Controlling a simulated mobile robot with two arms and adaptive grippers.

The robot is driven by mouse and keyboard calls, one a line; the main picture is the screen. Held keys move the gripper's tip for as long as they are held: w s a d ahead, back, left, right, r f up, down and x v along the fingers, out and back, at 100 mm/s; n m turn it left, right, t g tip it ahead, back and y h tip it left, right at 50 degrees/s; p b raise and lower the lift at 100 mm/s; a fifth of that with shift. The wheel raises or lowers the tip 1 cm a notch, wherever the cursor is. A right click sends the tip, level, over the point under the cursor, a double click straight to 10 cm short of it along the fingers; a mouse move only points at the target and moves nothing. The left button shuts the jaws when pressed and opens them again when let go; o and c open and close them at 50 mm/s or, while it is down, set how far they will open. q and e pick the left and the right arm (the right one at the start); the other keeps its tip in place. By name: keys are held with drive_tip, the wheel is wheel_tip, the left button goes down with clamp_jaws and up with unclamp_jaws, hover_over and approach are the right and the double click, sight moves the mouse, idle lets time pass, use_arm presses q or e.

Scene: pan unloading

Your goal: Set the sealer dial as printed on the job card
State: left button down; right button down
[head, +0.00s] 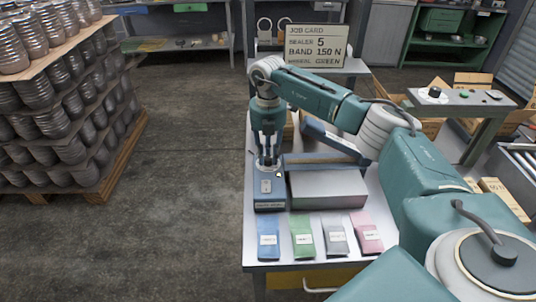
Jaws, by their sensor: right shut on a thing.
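The job card (318,46) stands upright at the back of the bench. It reads "SEALER 5", "BAND 150 N" and a last line ending in "GREEN". A blue control box (269,200) sits on the bench's left side, against a grey block (328,189). A blue bar (335,138) slants above that block; these look like the sealer. My right gripper (267,164) points straight down on top of the blue box, shut on what looks like its dial. The fingers hide the dial, so its setting cannot be read. My left gripper is not in view.
Blue (268,239), green (303,237), grey (335,236) and pink (367,234) labelled packets lie along the front of the white bench (390,240). The floor between is clear.

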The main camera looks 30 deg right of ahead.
sight(269, 157)
drive_tip(key=shift+w+d+r, duration=0.1)
drive_tip(key=shift+w+r, duration=0.1)
drive_tip(key=shift+r, duration=0.05)
drive_tip(key=c, duration=1.6)
unclamp_jaws()
drive_tip(key=shift+o, duration=0.7)
drive_tip(key=shift+s+f, duration=0.15)
wheel_tip(269, 157, up, 12)
